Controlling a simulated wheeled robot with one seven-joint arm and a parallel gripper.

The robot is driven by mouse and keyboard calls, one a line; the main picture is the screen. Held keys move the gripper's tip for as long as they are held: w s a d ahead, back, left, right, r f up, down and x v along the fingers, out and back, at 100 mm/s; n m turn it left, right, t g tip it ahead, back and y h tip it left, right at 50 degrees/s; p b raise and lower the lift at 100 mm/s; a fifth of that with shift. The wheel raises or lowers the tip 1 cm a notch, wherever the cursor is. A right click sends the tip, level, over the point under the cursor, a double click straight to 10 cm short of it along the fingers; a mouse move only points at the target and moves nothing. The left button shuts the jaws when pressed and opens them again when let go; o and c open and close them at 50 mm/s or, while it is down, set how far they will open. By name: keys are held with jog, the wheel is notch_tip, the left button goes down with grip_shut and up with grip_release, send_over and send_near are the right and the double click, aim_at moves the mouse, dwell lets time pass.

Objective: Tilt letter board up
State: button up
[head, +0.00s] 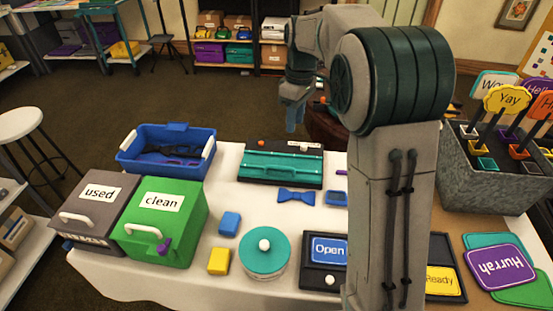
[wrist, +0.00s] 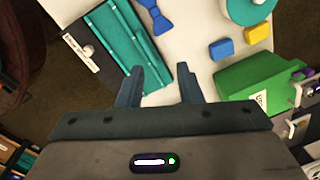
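A flat black board with teal ridged panels (head: 282,166) lies at the back of the white table. It has an orange knob and a small white label whose text I cannot read; I take it for the letter board. It also shows at the upper left of the wrist view (wrist: 127,45). My gripper (head: 292,122) hangs above and behind the board in the head view, apart from it. In the wrist view my gripper (wrist: 160,84) has its two fingers spread, with nothing held between them. The board's near end lies just beyond the left finger.
A blue bin (head: 165,170), a grey "used" box (head: 95,225) and a green "clean" box (head: 185,240) stand left. A blue bow tie (head: 296,195), blue and yellow blocks, a teal round lid (head: 264,255) and an "Open" sign (head: 328,250) lie in front. A grey planter (head: 485,185) stands right.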

jog(key=w+a+f+n+g, duration=0.1)
jog(key=w+a+f+n, duration=0.3)
jog(key=w, duration=0.3)
send_over(281, 163)
jog(key=s+a, duration=0.2)
jog(key=s, duration=0.2)
jog(key=shift+n, duration=0.3)
jog(key=f, duration=1.5)
jog(key=shift+s+d+f, duration=0.1)
jog(key=shift+s+d, duration=0.05)
jog(key=shift+d, duration=0.1)
grip_shut()
